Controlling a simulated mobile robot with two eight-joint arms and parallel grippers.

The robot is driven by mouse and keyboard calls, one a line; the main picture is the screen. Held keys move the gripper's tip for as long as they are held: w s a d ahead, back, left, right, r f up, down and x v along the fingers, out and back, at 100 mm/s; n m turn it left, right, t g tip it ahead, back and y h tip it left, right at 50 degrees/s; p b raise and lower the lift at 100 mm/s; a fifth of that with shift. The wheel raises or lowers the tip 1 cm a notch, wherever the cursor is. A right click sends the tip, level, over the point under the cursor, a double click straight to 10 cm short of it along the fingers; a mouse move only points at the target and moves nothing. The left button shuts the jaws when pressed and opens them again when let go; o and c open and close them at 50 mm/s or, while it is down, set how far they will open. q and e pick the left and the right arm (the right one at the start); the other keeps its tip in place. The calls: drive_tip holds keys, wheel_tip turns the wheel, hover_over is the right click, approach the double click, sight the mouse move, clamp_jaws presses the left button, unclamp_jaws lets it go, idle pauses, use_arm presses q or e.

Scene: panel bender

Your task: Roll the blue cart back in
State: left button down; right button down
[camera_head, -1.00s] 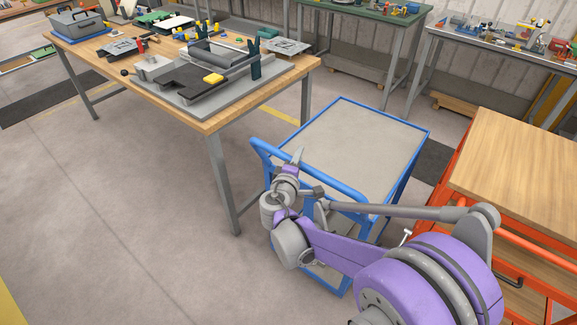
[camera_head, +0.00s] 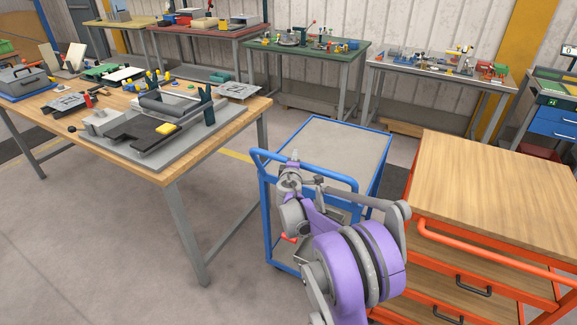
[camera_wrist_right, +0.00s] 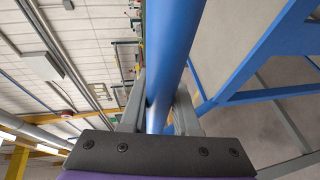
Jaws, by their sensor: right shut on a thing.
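The blue cart (camera_head: 340,141) has a blue tube frame and a bare grey top. It stands between the wooden workbench on the left and the orange cabinet on the right. Its push handle (camera_head: 335,181) faces me. My right gripper (camera_head: 294,158) is at the left part of this handle. In the right wrist view the fingers (camera_wrist_right: 157,108) sit on both sides of the blue handle bar (camera_wrist_right: 170,45) and are shut on it. My arm hides much of the cart's lower front. My left gripper is not in view.
The wooden workbench (camera_head: 232,120) with a bending machine (camera_head: 165,112) stands close to the cart's left. The orange cabinet (camera_head: 480,190) with a wooden top stands close on its right. A green table (camera_head: 340,57) and a grey table (camera_head: 400,73) stand behind, along the wall.

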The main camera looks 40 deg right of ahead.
drive_tip(key=shift+w+d+r, duration=0.1)
drive_tip(key=shift+d, duration=0.2)
drive_tip(key=c, duration=1)
unclamp_jaws()
drive_tip(key=shift+d, duration=0.1)
drive_tip(key=o, duration=0.3)
drive_tip(key=shift+w+d, duration=0.1)
drive_tip(key=shift+o, duration=0.2)
drive_tip(key=shift+a, duration=0.2)
drive_tip(key=v, duration=1)
drive_tip(key=shift+s+a, duration=0.15)
drive_tip(key=shift+s, duration=0.2)
drive_tip(key=shift+r, duration=0.15)
